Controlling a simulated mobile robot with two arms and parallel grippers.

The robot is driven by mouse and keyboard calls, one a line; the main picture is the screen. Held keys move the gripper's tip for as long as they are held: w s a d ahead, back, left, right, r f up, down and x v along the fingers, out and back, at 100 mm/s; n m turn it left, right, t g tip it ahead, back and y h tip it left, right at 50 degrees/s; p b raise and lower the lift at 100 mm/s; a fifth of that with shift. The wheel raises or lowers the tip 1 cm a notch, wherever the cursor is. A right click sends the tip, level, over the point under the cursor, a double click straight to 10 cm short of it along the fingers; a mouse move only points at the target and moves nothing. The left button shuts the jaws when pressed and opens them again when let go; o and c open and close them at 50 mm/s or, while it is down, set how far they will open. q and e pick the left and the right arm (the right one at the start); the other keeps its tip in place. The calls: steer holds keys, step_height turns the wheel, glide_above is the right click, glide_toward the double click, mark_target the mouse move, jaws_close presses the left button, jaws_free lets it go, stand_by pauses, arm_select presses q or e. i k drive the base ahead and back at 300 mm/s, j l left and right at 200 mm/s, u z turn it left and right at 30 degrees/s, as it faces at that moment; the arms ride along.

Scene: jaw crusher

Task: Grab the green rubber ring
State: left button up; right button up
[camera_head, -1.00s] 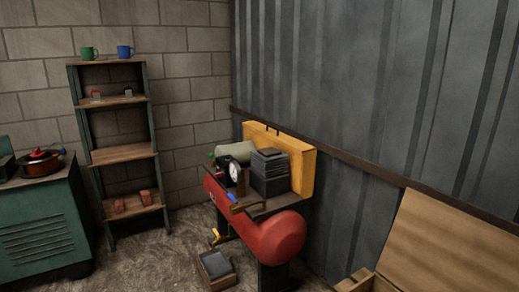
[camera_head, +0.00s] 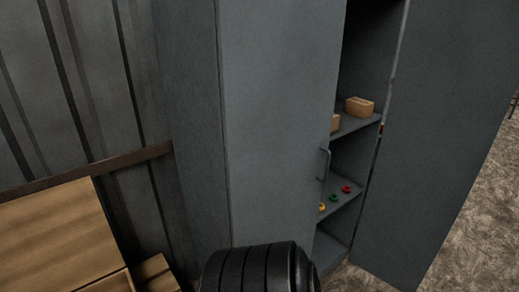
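The green rubber ring (camera_head: 334,198) lies on the middle shelf (camera_head: 346,203) inside a tall grey cabinet. It sits between a yellow ring (camera_head: 322,207) at the shelf's front left and a red ring (camera_head: 346,189) further right. The rings look small, and they appear apart from each other. Neither of my grippers is in view.
The cabinet's left door (camera_head: 275,120) covers part of the shelves; its right door (camera_head: 435,140) stands wide open. A cardboard box (camera_head: 359,107) sits on the shelf above. A black ribbed tyre-like object (camera_head: 258,270) stands before the cabinet. Floor (camera_head: 470,215) is clear at right.

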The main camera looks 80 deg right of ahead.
mark_target(333, 197)
steer(key=z, duration=3.35)
